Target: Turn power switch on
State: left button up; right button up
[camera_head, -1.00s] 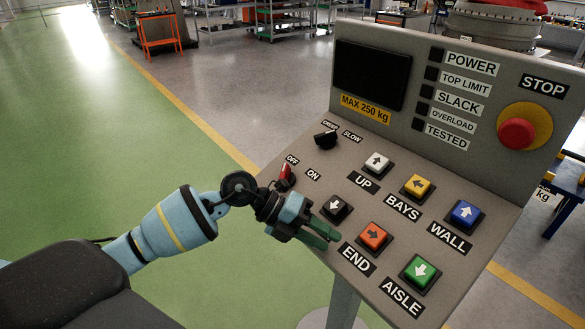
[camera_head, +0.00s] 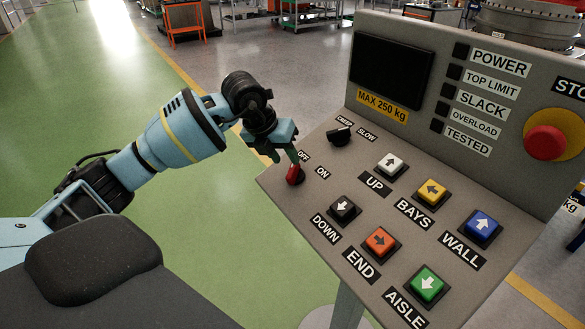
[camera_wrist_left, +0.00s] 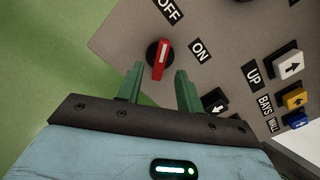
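The power switch (camera_head: 295,175) is a small red rotary handle on a dark round base, at the near left edge of the grey control panel, by the OFF and ON labels. In the left wrist view the red handle (camera_wrist_left: 160,60) stands nearly upright, its upper end toward the OFF label (camera_wrist_left: 169,11). My left gripper (camera_head: 294,157) is just above the switch, fingers pointing down at it. In the left wrist view its green fingers (camera_wrist_left: 160,70) are apart, with the handle between and just beyond their tips; I cannot tell whether they touch. My right gripper is not in view.
The panel (camera_head: 310,215) carries a black SLOW knob (camera_head: 340,135), several coloured push buttons and a red stop button (camera_head: 545,142) at right. The lamp beside POWER (camera_head: 461,50) is dark. Green floor left of the panel is free.

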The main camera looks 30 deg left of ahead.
aim_at(292, 168)
pick_arm(q)
jog(key=x, duration=0.6)
jog(key=shift+d, duration=0.1)
jog(key=shift+r, duration=0.1)
grip_shut()
